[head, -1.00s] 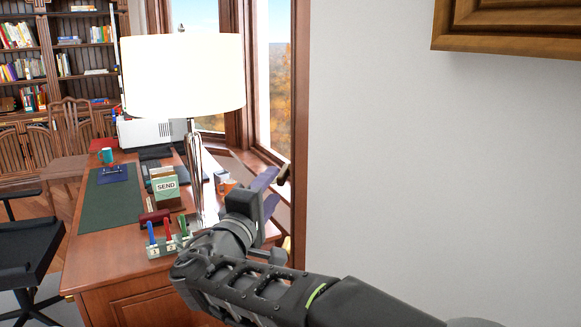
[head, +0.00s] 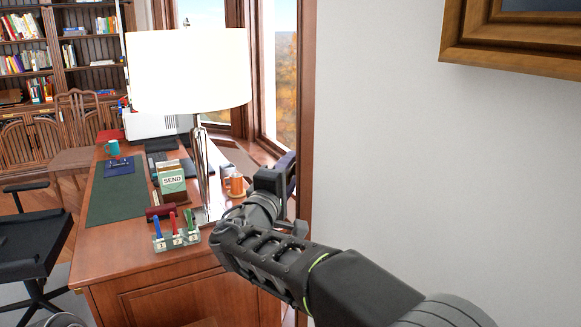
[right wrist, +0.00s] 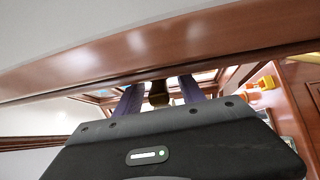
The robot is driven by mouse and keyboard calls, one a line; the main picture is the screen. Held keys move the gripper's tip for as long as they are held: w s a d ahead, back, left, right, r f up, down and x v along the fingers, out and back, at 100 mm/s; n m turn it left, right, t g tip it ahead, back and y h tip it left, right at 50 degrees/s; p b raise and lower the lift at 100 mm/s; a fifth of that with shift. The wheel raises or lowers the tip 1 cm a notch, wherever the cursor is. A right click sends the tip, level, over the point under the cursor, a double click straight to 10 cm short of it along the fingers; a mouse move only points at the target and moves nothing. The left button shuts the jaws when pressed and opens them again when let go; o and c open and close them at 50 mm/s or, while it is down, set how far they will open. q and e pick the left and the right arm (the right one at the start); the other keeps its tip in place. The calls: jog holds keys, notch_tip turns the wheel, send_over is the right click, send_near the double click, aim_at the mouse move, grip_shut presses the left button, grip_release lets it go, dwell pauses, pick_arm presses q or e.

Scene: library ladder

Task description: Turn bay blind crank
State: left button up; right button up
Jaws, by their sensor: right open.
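My right gripper (head: 288,166) reaches to the window frame at the right end of the desk; only part of its purple fingers shows past the dark wrist. In the right wrist view, the two purple fingers (right wrist: 158,88) stand apart, open. A dark brown knob-like piece (right wrist: 158,97) shows between them, possibly the crank's handle; I cannot tell whether either finger touches it. The rest of the crank is hidden behind my gripper and the wooden frame. My left gripper is not in view.
The wooden window post (head: 305,120) and white wall (head: 380,150) stand close beside my right arm. A picture frame (head: 510,50) hangs upper right. A yellow-orange piece (right wrist: 262,85) shows right.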

jog(key=shift+w+d, duration=0.1)
jog(key=shift+w, duration=0.1)
jog(key=shift+c, duration=0.4)
grip_shut()
